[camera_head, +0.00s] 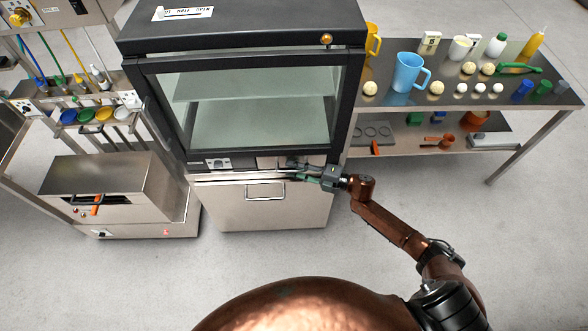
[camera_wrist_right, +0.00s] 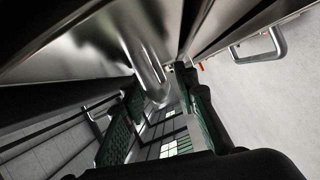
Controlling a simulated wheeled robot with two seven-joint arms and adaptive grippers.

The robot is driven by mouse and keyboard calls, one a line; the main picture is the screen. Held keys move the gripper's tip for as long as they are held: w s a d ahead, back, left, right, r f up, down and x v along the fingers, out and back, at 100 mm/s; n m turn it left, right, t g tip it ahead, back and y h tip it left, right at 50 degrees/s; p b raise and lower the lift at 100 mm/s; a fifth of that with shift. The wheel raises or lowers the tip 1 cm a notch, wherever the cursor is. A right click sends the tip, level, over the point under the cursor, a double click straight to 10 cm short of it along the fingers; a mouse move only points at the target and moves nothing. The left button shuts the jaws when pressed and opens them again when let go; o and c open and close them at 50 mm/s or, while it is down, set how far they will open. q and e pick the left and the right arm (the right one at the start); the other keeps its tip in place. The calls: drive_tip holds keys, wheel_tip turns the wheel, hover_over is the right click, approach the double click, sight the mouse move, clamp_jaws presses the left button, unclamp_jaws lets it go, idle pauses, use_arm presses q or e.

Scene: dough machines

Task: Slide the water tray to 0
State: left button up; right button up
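What looks like the water tray is a small silver front (camera_head: 268,162) in the strip just under the glass door of the black cabinet, beside a control plate. My right gripper (camera_head: 303,171) is at the right end of this strip, partly covering it, with its fingers pointing left. In the right wrist view the green-padded fingers (camera_wrist_right: 160,122) stand apart, so it is open. A shiny curved metal part (camera_wrist_right: 146,62) lies ahead of and partly between the fingertips; I cannot tell if they touch it. My left gripper is not in view.
The cabinet's glass door (camera_head: 255,108) is closed. A steel lower front with a handle (camera_head: 265,191) is just below the gripper. A steel table (camera_head: 395,97) with jugs, dough balls and bottles stands right. A steel machine (camera_head: 110,190) stands left. The floor at right is free.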

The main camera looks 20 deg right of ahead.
drive_tip(key=v, duration=1.2)
idle(0.6)
